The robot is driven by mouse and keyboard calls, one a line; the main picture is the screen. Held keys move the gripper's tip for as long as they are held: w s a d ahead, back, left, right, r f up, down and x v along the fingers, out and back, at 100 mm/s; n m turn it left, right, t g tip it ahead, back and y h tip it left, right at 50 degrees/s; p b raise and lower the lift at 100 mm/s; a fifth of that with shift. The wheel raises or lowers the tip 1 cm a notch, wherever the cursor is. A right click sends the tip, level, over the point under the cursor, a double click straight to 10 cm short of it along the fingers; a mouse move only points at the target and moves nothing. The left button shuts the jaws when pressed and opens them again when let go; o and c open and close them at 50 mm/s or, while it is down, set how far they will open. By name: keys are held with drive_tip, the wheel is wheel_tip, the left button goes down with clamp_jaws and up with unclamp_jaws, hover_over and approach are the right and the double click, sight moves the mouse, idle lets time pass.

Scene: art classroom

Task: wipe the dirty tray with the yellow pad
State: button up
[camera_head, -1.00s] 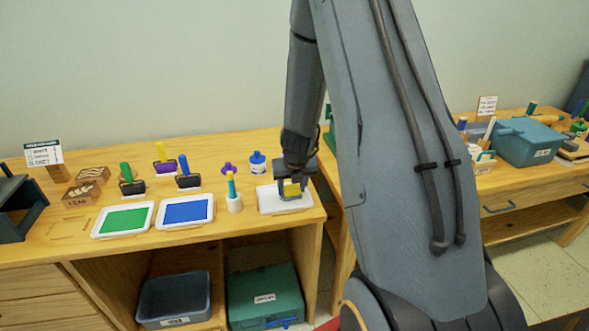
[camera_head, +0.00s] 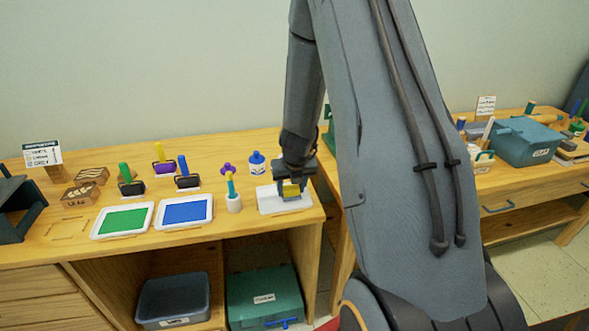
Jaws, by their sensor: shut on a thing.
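A white tray (camera_head: 270,202) lies near the right end of the wooden table. My gripper (camera_head: 291,188) is over its right part, shut on the yellow pad (camera_head: 291,191). The pad is low at the tray's surface; I cannot tell whether it touches. My gripper hides part of the tray, and any dirt on it is too small to make out.
A tray of green (camera_head: 124,219) and a tray of blue (camera_head: 185,210) lie to the left. A white holder (camera_head: 234,203) and a blue-and-white bottle (camera_head: 257,163) stand close beside the white tray. Several coloured-handled tools stand behind. The table's front edge (camera_head: 255,233) is near.

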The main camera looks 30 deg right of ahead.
drive_tip(key=shift+s+d+r, duration=0.1)
drive_tip(key=shift+s+d, duration=0.05)
drive_tip(key=shift+d, duration=0.2)
drive_tip(key=shift+r+p, duration=0.1)
drive_tip(key=shift+p, duration=0.55)
wheel_tip(320, 180, up, 2)
drive_tip(key=shift+a+p, duration=0.1)
drive_tip(key=shift+p, duration=0.3)
drive_tip(key=shift+r+p, duration=0.25)
drive_tip(key=shift+p, duration=0.1)
wheel_tip(320, 180, up, 5)
drive_tip(key=p, duration=0.8)
drive_tip(key=shift+r, duration=0.15)
